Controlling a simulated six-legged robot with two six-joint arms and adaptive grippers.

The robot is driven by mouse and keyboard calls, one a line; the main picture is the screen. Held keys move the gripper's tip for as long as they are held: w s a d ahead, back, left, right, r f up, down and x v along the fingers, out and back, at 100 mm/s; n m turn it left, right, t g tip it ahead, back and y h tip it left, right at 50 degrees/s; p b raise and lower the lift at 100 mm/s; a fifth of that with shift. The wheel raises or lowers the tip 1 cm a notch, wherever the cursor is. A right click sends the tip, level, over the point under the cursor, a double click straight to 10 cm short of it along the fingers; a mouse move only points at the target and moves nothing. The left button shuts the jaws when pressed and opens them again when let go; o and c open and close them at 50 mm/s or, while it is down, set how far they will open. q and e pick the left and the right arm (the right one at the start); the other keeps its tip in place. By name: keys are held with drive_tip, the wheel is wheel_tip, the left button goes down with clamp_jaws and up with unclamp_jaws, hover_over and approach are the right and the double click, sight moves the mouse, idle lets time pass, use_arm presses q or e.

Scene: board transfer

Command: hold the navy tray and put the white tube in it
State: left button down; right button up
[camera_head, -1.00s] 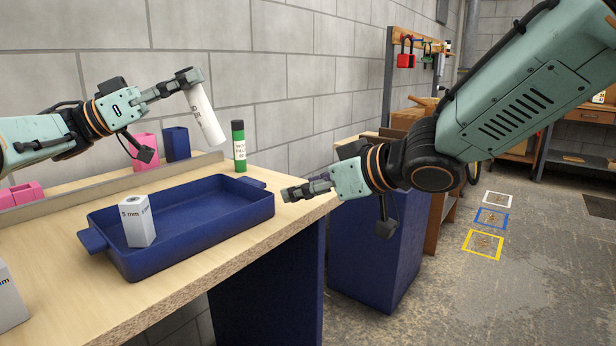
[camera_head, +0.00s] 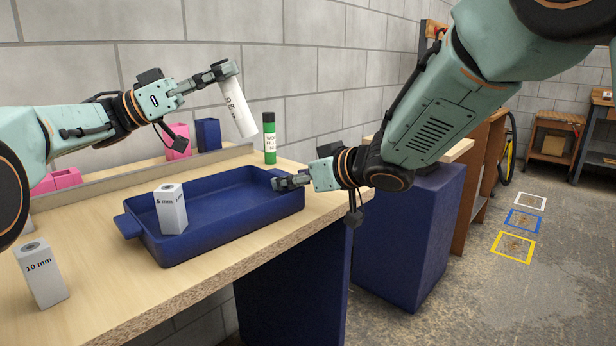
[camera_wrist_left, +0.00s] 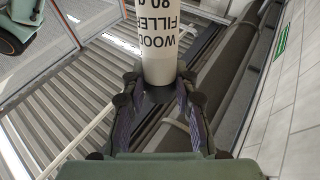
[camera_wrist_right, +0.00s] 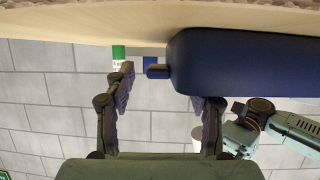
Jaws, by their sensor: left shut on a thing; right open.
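My left gripper (camera_head: 222,72) is shut on the white tube (camera_head: 238,108), which hangs slightly tilted in the air above the back of the navy tray. The tube's "WOOD FILLER" print shows in the left wrist view (camera_wrist_left: 160,45). The navy tray (camera_head: 225,235) lies on the bench with a handle at each end. My right gripper (camera_head: 290,182) is open at the tray's right end, by the handle there. In the right wrist view the tray (camera_wrist_right: 245,70) and its handle (camera_wrist_right: 158,71) show ahead of the parted fingers; I cannot tell whether they touch.
A white "5 mm" block (camera_head: 171,208) stands in the tray's left part. A "10 mm" block (camera_head: 41,273) stands on the bench at front left. A green tube (camera_head: 269,140) stands behind the tray. Navy (camera_head: 208,134) and pink (camera_head: 178,146) containers stand at the back.

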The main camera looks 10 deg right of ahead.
drive_tip(key=shift+w+a+f, duration=0.1)
drive_tip(key=shift+w+a, duration=0.05)
drive_tip(key=shift+w, duration=0.05)
drive_tip(key=shift+c, duration=0.5)
clamp_jaws()
